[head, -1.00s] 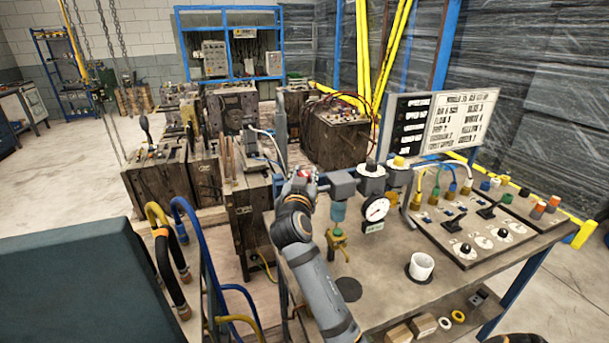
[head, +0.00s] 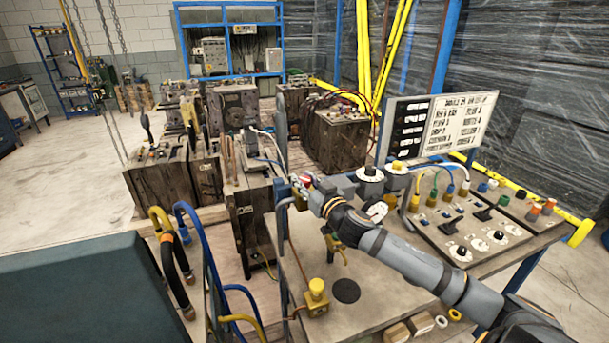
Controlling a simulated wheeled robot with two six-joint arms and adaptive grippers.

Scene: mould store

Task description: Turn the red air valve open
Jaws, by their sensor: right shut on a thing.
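The red air valve (head: 307,179) shows as a small patch of red at the left end of the grey air unit on the bench. My right gripper (head: 303,186) is shut on it and hides most of it, so the angle of its handle cannot be told. My right arm reaches in from the lower right across the bench. The pressure gauge (head: 377,210) beside the valve is partly covered by my arm, and its needle cannot be read. My left gripper is not in view.
A yellow push button (head: 316,290) stands at the bench's left front edge, near a dark round patch (head: 346,291). A control panel with knobs and coloured connectors (head: 470,225) fills the right of the bench (head: 375,312). A sign board (head: 440,125) stands behind. Blue and black hoses are at left.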

